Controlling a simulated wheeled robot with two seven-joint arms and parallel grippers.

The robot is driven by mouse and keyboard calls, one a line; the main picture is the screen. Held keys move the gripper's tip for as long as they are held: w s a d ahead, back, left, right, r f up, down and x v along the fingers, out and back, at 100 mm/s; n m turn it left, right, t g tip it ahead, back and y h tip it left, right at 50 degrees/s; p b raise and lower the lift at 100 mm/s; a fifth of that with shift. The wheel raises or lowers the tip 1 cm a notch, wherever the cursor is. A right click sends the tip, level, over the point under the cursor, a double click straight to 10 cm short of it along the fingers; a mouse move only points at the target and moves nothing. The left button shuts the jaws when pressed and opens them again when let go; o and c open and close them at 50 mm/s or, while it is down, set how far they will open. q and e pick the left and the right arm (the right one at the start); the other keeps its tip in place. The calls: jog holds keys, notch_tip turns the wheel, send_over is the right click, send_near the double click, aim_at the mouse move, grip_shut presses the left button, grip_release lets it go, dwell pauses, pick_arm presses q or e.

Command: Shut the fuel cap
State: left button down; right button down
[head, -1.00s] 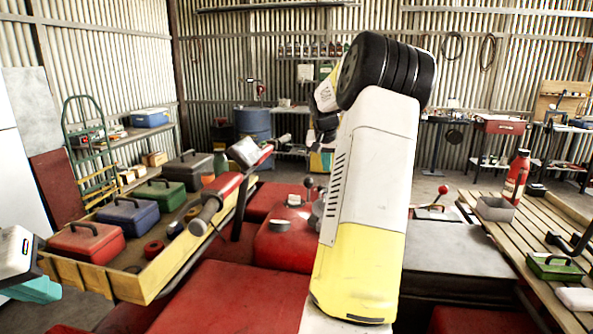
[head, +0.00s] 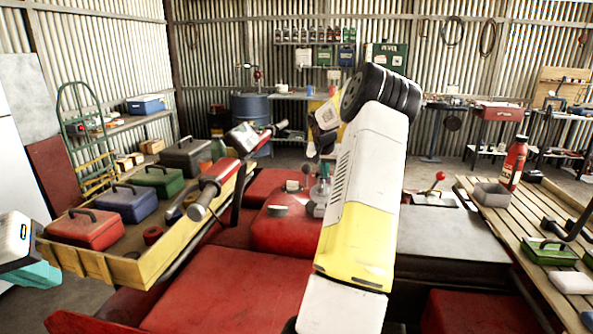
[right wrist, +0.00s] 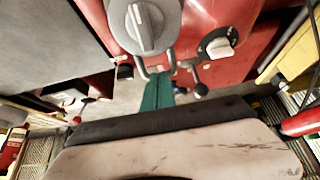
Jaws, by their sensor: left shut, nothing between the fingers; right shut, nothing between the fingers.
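A red tank (head: 285,232) stands in the middle of the head view, with a round grey cap (head: 278,210) on its top. A smaller pale-topped knob (head: 292,186) sits just behind it. The right wrist view shows a large grey round cap (right wrist: 146,24) with a pale pointer, and a smaller black and white knob (right wrist: 218,44); I cannot tell for certain which is the fuel cap. The teal fingers of my right gripper (right wrist: 158,94) are shut and empty, just beyond the large cap; my arm mostly hides them in the head view. My left gripper (head: 35,276) is shut at the far left.
A yellow tray (head: 150,280) with several toolboxes lies to the left, near a red-gripped handlebar (head: 215,180). A red-knobbed lever (head: 440,176) rises behind a dark grey surface (head: 450,240). A slatted bench (head: 500,235) stands at the right, carrying a red bottle (head: 515,163).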

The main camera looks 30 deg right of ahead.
jog(key=shift+f, duration=0.1)
jog(key=shift+g+y, duration=0.5)
jog(key=shift+g, duration=0.1)
jog(key=x, duration=0.4)
jog(key=shift+w+d+f, duration=0.1)
jog(key=shift+w+d, duration=0.05)
jog(key=shift+w, duration=0.2)
jog(key=shift+d+f, duration=0.2)
jog(key=shift+f, duration=0.3)
jog(key=w+d+r+v, duration=0.1)
jog(key=w+d+v, duration=0.1)
jog(key=v, duration=1.1)
jog(key=shift+a+r, duration=0.15)
jog(key=shift+r, duration=0.35)
